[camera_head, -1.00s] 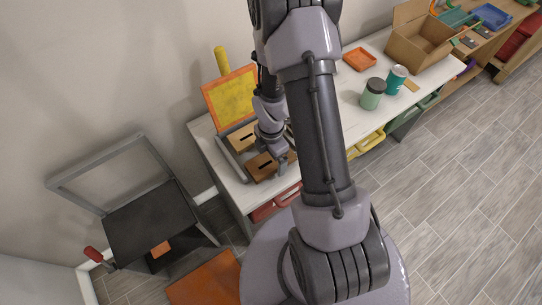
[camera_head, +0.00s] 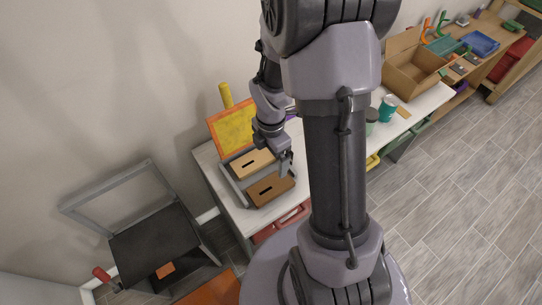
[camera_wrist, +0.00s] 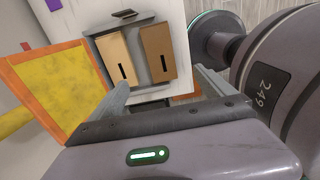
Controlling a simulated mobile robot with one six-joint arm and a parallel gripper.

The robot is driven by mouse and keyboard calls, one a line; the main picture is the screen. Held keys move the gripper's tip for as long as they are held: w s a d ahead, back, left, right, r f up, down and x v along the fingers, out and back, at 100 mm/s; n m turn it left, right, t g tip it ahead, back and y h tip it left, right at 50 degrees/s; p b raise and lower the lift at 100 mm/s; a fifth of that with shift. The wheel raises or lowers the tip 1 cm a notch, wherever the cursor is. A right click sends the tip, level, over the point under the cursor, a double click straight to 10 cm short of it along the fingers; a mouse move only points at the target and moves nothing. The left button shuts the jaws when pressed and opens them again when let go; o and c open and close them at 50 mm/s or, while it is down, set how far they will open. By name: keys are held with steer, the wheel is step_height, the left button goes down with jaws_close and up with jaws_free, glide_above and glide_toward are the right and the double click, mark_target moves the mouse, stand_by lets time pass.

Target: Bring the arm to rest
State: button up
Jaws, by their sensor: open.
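My gripper (camera_head: 287,163) is above the white table, beside a grey tray (camera_head: 232,184) that holds two wooden boxes with dark slots. In the wrist view, my gripper (camera_wrist: 162,90) has its two fingers spread apart with nothing between them. The lighter box (camera_wrist: 117,57) and the browner box (camera_wrist: 158,50) lie beyond the fingers in the tray. In the head view the lighter box (camera_head: 252,163) is behind the browner box (camera_head: 271,188). My arm rises from the base and hides part of the table.
An orange-framed yellow panel (camera_head: 234,128) stands behind the tray. A green jar (camera_head: 371,116), a teal can (camera_head: 388,107) and an open cardboard box (camera_head: 412,72) are on the table to the right. Floor at right is clear.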

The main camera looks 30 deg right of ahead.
steer(key=s+a+r+m+t+b, duration=0.2)
steer(key=a+r+m, duration=0.3)
steer(key=r+m, duration=0.25)
steer(key=s+a+r+m+t+b, duration=0.2)
steer(key=a+r+m, duration=0.2)
steer(key=r+m, duration=0.3)
steer(key=s+a+r+m+t+y, duration=0.1)
steer(key=s+a+r+m+y, duration=0.1)
steer(key=s+a+r+m, duration=0.3)
steer(key=s+m, duration=0.2)
steer(key=m, duration=0.1)
steer(key=shift+s+a+r+t+b, duration=0.2)
steer(key=shift+a+r+t+b, duration=0.1)
steer(key=shift+r+t+b, duration=0.1)
stand_by(0.6)
